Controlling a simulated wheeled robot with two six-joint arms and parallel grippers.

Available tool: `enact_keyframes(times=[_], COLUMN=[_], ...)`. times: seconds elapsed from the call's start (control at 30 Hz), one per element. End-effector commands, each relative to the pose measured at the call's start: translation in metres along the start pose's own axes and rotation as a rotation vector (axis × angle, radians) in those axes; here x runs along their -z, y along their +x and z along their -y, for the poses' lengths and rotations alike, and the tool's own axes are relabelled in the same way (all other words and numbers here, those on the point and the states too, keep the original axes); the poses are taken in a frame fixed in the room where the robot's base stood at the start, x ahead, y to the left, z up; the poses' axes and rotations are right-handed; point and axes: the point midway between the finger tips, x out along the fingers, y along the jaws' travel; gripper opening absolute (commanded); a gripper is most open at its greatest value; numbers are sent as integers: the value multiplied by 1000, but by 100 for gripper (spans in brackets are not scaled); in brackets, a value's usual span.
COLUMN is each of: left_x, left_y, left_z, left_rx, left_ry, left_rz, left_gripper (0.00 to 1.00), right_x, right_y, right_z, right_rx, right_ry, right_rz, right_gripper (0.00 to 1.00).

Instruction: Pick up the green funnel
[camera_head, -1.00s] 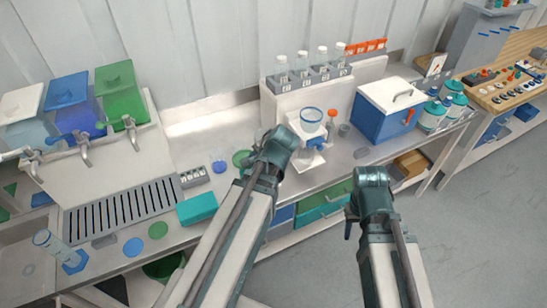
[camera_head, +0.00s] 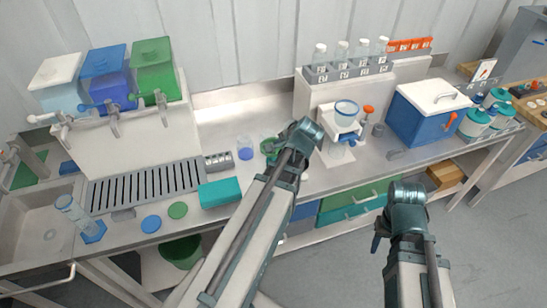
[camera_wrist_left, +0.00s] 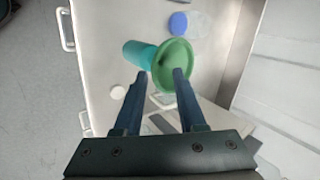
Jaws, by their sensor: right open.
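The green funnel (camera_wrist_left: 178,66) shows in the left wrist view as a round green rim with a teal-green body to its left. In the head view it (camera_head: 267,147) is on the bench, partly hidden by my left gripper. My left gripper (camera_wrist_left: 157,80) is open, its fingers apart and pointing at the funnel. The right finger overlaps the rim, and I cannot tell whether it touches. In the head view my left gripper (camera_head: 297,143) is over the bench beside the funnel. My right gripper (camera_head: 379,238) is open and empty, in front of the bench.
A white stand holds a blue-rimmed funnel (camera_head: 346,110) to the right. A teal box (camera_head: 220,192) lies near the front edge. A blue cooler (camera_head: 420,117) stands further right.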

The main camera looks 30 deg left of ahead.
Motion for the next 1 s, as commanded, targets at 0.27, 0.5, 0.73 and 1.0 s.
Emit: enact_keyframes(times=[0.27,0.5,0.73,1.0], left_x=[1,11,14,13], left_y=[7,31,57,57], left_z=[0,-6,-8,-6], left_rx=[0,0,-1,-1], left_ry=[1,0,-1,0], left_rz=[-1,-1,-1,-1], left_gripper=[40,40,40,38], right_x=[0,2,3,3], right_y=[6,29,51,49], right_z=[1,3,5,5], right_rx=[0,0,0,0], right_ry=[-1,0,1,1], right_rz=[0,0,0,0], right_gripper=[47,47,47,47])
